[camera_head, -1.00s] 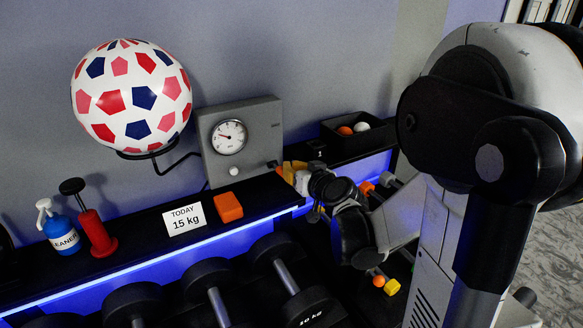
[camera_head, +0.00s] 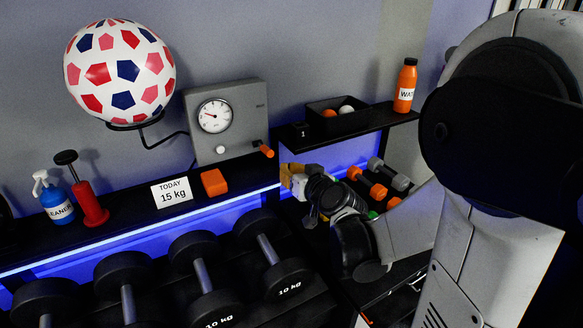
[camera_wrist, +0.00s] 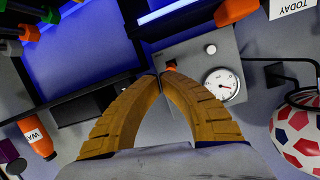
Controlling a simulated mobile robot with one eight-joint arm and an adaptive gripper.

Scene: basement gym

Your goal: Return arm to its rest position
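My gripper (camera_head: 287,176) has yellow-brown fingers and is in front of the shelf, below and to the right of the gauge box. In the wrist view my gripper (camera_wrist: 158,75) has its two curved fingertips together, with nothing seen held between them. The grey gauge box (camera_head: 255,110) has a round white dial (camera_head: 215,115) and an orange-tipped lever (camera_head: 265,149) at its lower right. The gauge box also shows in the wrist view (camera_wrist: 187,55), beyond the fingertips. My arm bends from the right side of the head view down to the gripper.
A patterned ball (camera_head: 118,72) sits on a wall bracket. Several dumbbells (camera_head: 202,275) stand below.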

